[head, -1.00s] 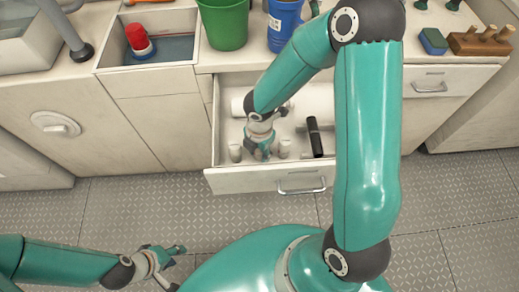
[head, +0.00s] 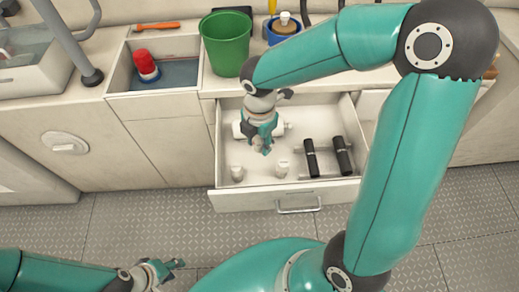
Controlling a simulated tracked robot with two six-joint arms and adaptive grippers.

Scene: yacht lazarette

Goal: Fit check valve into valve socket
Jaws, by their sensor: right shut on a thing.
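My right gripper (head: 263,147) reaches down over the open drawer and is shut on a small pale grey thing at its fingertips. This may be the check valve; the fingers hide much of it. Two short pale upright pieces (head: 236,173) (head: 282,169) stand at the front left of the drawer, in front of the gripper. A white pipe-like part (head: 283,128) lies behind the gripper and is partly hidden. I cannot tell which part is the valve socket. My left gripper (head: 172,273) is low at the left over the floor, apparently open and empty.
The open drawer (head: 325,194) also holds two black cylinders (head: 312,158) (head: 343,156) at the right.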

